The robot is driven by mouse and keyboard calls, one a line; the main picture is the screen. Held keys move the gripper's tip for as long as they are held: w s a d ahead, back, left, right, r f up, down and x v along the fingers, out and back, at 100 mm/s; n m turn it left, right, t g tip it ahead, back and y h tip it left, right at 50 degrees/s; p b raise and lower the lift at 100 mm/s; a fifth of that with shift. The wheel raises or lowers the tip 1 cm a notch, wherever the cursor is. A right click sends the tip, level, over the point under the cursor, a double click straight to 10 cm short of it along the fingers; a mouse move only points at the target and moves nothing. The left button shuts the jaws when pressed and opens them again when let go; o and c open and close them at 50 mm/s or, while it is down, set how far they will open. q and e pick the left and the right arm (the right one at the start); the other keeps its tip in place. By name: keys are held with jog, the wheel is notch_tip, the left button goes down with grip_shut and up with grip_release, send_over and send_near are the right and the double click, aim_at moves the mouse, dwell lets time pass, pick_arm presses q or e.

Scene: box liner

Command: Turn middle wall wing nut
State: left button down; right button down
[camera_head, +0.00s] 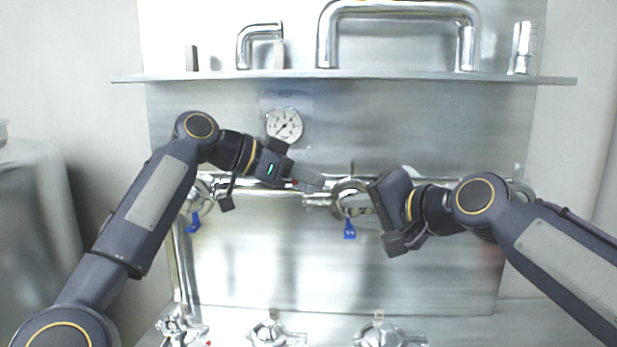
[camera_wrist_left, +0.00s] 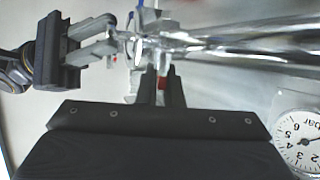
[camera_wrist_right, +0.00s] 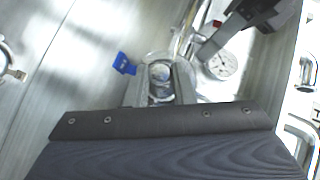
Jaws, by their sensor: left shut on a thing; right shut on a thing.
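The middle wall valve with its round metal wing nut (camera_head: 347,188) sits on the horizontal wall pipe, above a blue tag (camera_head: 349,229). My right gripper (camera_head: 358,201) comes from the right and is shut around the wing nut, whose round end (camera_wrist_right: 160,72) shows between the fingers in the right wrist view. My left gripper (camera_head: 316,187) reaches in from the upper left and is shut on a metal pipe fitting (camera_head: 317,201) just left of the valve. A small red part (camera_wrist_left: 162,83) shows between the left fingers in the left wrist view. The fingers partly hide both grips.
A pressure gauge (camera_head: 284,125) is on the metal panel above my left gripper. A shelf (camera_head: 330,76) with pipe pieces runs above. Another wall valve with a blue tag (camera_head: 193,222) is at left. Several valves (camera_head: 277,334) stand below. The panel between is clear.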

pick_arm(q)
jog(key=shift+w+m+g+h, duration=0.1)
jog(key=shift+m+g+h, duration=0.2)
jog(key=shift+m+g, duration=0.2)
dwell(0.3)
jog(key=c, duration=1.6)
grip_release()
jog(key=shift+a, duration=0.1)
